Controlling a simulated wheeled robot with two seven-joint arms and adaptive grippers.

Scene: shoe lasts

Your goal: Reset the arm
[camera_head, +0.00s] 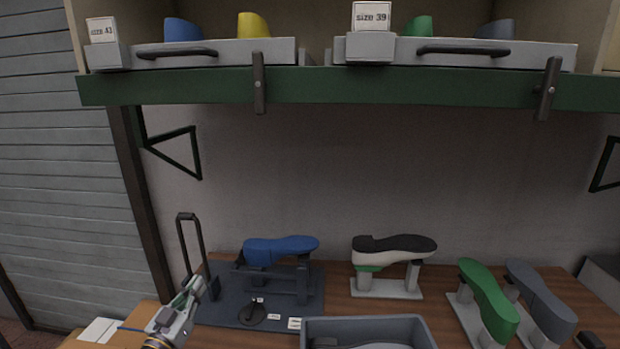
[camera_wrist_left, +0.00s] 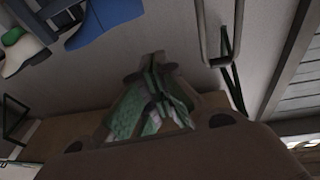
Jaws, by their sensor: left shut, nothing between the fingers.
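My left gripper (camera_head: 193,290) is at the lower left in the head view, over the left part of the table beside the dark fixture base. Its fingers are together and hold nothing. The left wrist view shows the closed fingers (camera_wrist_left: 158,75) in the middle, with the wall behind them. My right gripper is in neither view. A blue shoe last (camera_head: 281,249) lies on a dark fixture (camera_head: 225,308) to the right of my left gripper; a tall black handle (camera_head: 190,245) stands close behind the gripper.
A black and white shoe (camera_head: 395,247) rests on a stand. Green (camera_head: 487,300) and grey (camera_head: 540,303) lasts stand at the right. A grey bin (camera_head: 425,330) is at the front. Above, a green shelf edge (camera_head: 200,90) carries trays marked 43 (camera_head: 220,52) and 39 (camera_head: 460,55).

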